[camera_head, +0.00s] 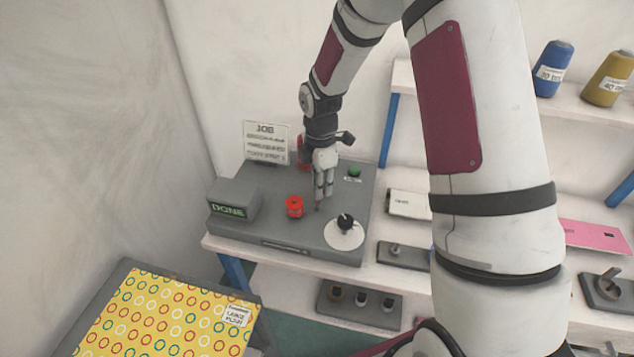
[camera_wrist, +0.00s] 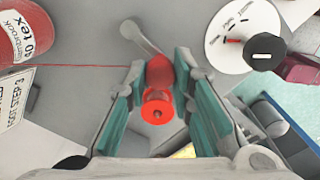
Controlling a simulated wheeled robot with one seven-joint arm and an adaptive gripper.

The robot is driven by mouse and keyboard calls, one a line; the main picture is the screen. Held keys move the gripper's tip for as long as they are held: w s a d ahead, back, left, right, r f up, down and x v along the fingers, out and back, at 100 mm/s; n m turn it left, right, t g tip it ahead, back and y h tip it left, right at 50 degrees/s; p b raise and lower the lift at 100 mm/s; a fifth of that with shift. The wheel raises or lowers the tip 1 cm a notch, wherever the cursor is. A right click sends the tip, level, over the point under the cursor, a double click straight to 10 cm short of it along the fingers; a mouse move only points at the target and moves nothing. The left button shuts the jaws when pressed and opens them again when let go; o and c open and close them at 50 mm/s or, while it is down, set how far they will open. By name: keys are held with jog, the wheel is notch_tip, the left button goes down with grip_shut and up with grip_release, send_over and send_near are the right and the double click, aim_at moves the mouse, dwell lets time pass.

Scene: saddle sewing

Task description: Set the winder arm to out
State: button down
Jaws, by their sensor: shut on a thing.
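The winder (camera_head: 275,232) is a grey console on a white shelf. A red bobbin (camera_head: 294,206) stands on its top; it also shows in the wrist view (camera_wrist: 157,110). The winder arm is a short grey lever (camera_wrist: 145,38) with a rounded red knob (camera_wrist: 159,70). My gripper (camera_head: 323,194) points down just right of the bobbin in the head view. In the wrist view its teal-padded fingers (camera_wrist: 160,66) are on either side of the knob, shut on it. The fingers mostly hide the arm in the head view. The knob appears close to the bobbin; I cannot tell whether they touch.
A white dial (camera_head: 344,236) with a black knob is at the console's front right. A green button (camera_head: 354,172) is behind it. A DONE box (camera_head: 233,200) stands at the left. A red thread cone (camera_wrist: 25,32) and a job card (camera_head: 267,143) are at the back.

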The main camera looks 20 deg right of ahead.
jog(key=shift+s+d+n, duration=0.1)
jog(key=shift+d+n, duration=0.05)
jog(key=shift+n, duration=0.45)
jog(key=shift+d, duration=0.1)
jog(key=c, duration=1.4)
grip_release()
jog(key=shift+o, duration=0.2)
notch_tip(320, 180, up, 12)
jog(key=shift+s+r, duration=0.1)
